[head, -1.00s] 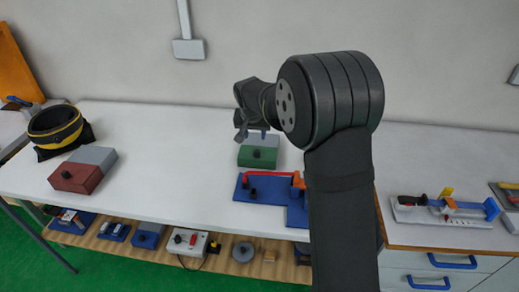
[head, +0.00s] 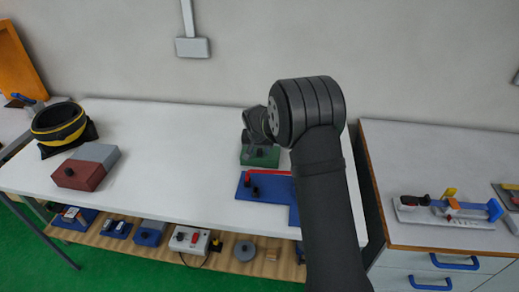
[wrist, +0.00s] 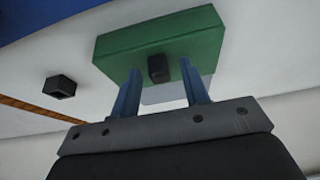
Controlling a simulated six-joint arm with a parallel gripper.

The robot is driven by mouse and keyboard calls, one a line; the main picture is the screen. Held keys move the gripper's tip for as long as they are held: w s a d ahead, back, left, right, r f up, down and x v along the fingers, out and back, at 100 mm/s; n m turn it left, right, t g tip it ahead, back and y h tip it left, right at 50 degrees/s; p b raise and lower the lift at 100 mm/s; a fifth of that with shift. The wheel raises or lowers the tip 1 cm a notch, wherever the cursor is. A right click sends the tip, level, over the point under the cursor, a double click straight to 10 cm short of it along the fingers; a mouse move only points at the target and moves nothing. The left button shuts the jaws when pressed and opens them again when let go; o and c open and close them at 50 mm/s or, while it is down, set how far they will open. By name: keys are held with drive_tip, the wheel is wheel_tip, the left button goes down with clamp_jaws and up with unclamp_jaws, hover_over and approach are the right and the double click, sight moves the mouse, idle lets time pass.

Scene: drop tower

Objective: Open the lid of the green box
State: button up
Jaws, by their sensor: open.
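The green box (head: 264,158) stands on the white table behind the blue board in the head view, partly hidden by my wrist. In the wrist view its green part (wrist: 120,45) carries a small black knob (wrist: 158,68), with a pale grey part beside it. My gripper (wrist: 161,72) is open, its two blue fingers on either side of the knob. I cannot tell whether they touch it. The lid looks shut. In the head view my gripper is right over the box, its fingers mostly hidden.
A blue board (head: 264,188) with a red bar and black knob lies just in front of the box. A red and grey box (head: 80,177) and a black-yellow ring (head: 60,122) stand at left. A wood-edged cabinet top (head: 420,165) is at right. The table's middle-left is clear.

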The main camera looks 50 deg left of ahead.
drive_tip(key=shift+c, duration=0.2)
clamp_jaws()
drive_tip(key=shift+w+a, duration=3.05)
drive_tip(key=shift+o, duration=0.2)
unclamp_jaws()
drive_tip(key=v, duration=1.7)
drive_tip(key=shift+r, duration=0.2)
drive_tip(key=shift+d, duration=0.1)
drive_tip(key=shift+f, duration=0.1)
